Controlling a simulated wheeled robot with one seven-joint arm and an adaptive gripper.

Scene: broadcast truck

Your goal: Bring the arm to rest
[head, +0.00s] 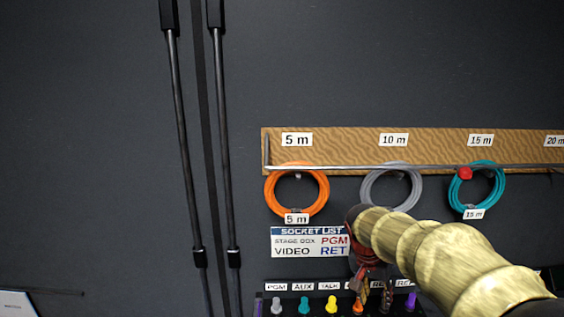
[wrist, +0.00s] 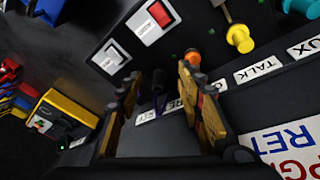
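My gripper (head: 373,290) hangs in front of the labelled socket panel, at the lower right of the head view, with my arm reaching in from the right. In the wrist view my gripper (wrist: 158,80) has its two gold-coloured fingers well apart. No object is clearly held between them. A dark part and a thin purple piece (wrist: 160,106) show in the gap, near the panel face. I cannot tell whether either touches a finger. My fingers hide part of the panel's labels and plugs.
The panel bears coloured plugs: grey (head: 277,305), teal (head: 304,305), yellow (head: 331,304) and purple (head: 410,300). A socket list sign (head: 310,242) is above. Orange (head: 270,190), grey (head: 366,190) and teal (head: 499,190) cable coils hang on a rail. A yellow box (wrist: 62,115) stands left in the wrist view.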

